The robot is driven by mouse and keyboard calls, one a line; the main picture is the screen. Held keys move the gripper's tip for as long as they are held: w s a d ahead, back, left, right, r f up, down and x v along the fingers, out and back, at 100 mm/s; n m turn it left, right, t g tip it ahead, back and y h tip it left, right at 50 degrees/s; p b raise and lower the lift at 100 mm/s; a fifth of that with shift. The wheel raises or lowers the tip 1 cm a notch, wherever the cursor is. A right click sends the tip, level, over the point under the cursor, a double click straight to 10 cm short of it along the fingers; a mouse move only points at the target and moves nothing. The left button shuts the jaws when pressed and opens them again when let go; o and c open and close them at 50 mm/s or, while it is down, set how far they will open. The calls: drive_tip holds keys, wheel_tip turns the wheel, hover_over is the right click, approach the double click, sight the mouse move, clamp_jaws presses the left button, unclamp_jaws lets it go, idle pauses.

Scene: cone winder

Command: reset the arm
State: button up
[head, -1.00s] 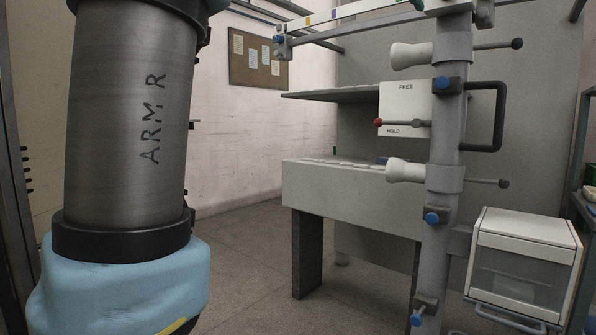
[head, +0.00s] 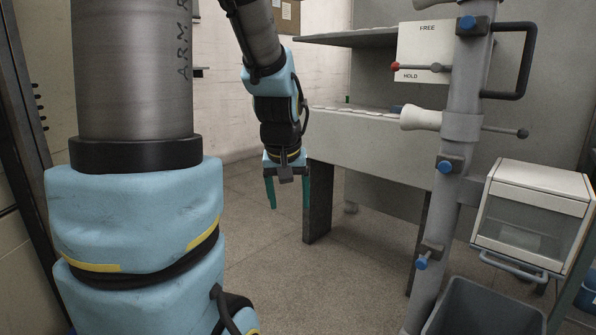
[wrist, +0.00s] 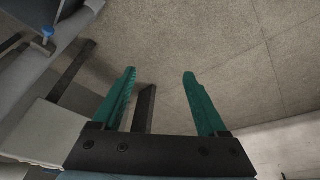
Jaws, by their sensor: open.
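My gripper (head: 287,190) hangs pointing down in the middle of the head view, left of the grey bench, with its two green fingers apart and nothing between them. In the wrist view my gripper (wrist: 160,95) is also open and empty, over bare floor. My arm's thick upper links fill the left of the head view, and the forearm comes down from the top. Whether the gripper stands clear of the bench's front leg cannot be told exactly from the head view.
The bench (head: 365,148) stands right of my gripper on a dark leg (head: 317,205). A white cabinet (head: 530,215) and a grey bin (head: 485,308) are at right.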

drive_tip(key=s+a+f+g, duration=0.2)
drive_tip(key=s+a+f, duration=0.35)
drive_tip(key=s, duration=0.35)
wheel_tip(320, 180, up, 20)
drive_tip(key=m+p, duration=0.1)
drive_tip(key=p, duration=2)
drive_tip(key=shift+d, duration=0.35)
